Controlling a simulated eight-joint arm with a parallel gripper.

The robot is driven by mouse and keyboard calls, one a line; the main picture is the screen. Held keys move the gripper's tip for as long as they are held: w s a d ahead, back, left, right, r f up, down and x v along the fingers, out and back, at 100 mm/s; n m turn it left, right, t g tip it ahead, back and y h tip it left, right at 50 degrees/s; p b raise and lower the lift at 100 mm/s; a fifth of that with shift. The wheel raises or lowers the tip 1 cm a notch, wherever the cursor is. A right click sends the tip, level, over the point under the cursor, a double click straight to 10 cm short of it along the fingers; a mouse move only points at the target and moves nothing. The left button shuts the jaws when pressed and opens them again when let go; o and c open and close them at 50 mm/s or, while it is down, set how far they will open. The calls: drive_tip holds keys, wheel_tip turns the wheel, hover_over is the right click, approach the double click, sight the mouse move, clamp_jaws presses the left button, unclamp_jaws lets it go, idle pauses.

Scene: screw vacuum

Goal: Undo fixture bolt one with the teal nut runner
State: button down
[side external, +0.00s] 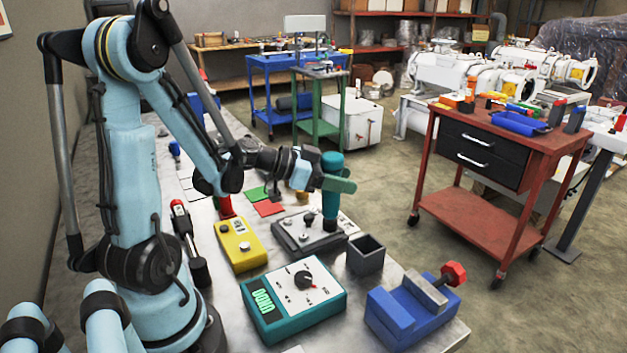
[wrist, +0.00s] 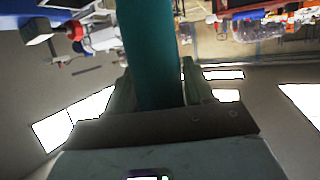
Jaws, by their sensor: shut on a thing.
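My gripper (side external: 338,184) is shut on the teal nut runner (side external: 331,164), held upright. In the wrist view the nut runner (wrist: 148,55) stands between the two fingers. Its lower end is over the right part of a dark grey block (side external: 296,240) with small round bolt-like heads on it. I cannot tell whether it touches one of them, or which is bolt one. A teal control box (side external: 272,325) with a black dial and a lit green display reading "UNDO" sits in front.
A yellow box (side external: 238,245) stands left of the block. An open grey bin (side external: 365,255) is to its right. A blue vise (side external: 405,312) with a red knob (side external: 453,273) stands at the bench's front right. A red cart (side external: 490,215) stands beyond the bench.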

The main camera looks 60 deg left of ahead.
sight(340, 155)
drive_tip(key=shift+r, duration=2.5)
